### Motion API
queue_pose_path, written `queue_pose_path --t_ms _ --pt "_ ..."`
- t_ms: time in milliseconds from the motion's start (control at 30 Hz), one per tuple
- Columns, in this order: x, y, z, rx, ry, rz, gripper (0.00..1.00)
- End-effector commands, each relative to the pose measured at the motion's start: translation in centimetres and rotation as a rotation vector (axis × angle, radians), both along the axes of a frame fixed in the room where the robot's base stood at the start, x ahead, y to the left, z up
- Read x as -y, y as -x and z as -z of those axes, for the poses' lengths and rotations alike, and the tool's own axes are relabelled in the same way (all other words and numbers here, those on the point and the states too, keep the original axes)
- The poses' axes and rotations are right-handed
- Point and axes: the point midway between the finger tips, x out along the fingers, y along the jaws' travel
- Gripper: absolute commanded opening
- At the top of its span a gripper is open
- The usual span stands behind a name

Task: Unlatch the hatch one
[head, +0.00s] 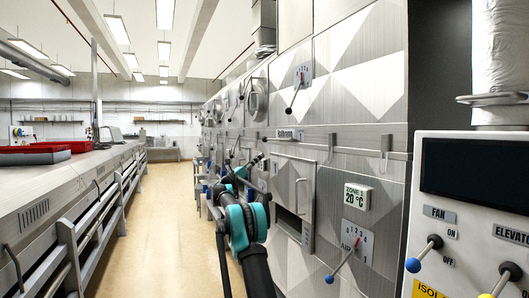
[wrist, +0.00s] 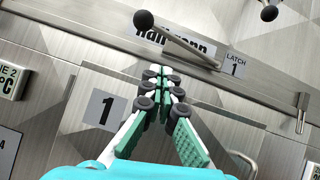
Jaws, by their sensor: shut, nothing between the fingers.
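Hatch one is a grey metal door marked by a black "1" plate (wrist: 103,112) in the wrist view. In the head view the hatch (head: 281,186) is on the machine wall, right of my arm. Above it, the latch lever (wrist: 185,43) slants from a black ball knob at upper left down to the "LATCH 1" label (wrist: 236,65). My gripper (wrist: 162,77) is shut and empty, its fingertips in front of the wall, just below the lever in the picture. Contact with the lever cannot be told. In the head view my gripper (head: 247,164) is small and partly hidden by the arm.
A curved handle (wrist: 243,160) is at lower right of the hatch. A vertical bar handle (wrist: 302,112) stands farther right. A control box (head: 470,210) with levers is close at right. A long bench (head: 60,185) lines the left; the aisle floor (head: 160,215) is clear.

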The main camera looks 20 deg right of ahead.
Motion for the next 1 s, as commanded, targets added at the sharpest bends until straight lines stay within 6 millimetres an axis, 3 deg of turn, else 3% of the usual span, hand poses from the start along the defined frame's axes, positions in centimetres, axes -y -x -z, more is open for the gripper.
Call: queue_pose_path --t_ms 100,333,1000 --pt "-2.0 0.1 1.3 0.000 0.000 -0.002 0.00" --pt "-4.2 0.4 2.8 0.000 0.000 0.000 0.00" --pt "-4.8 0.2 2.4 -0.044 0.018 -0.022 0.00"
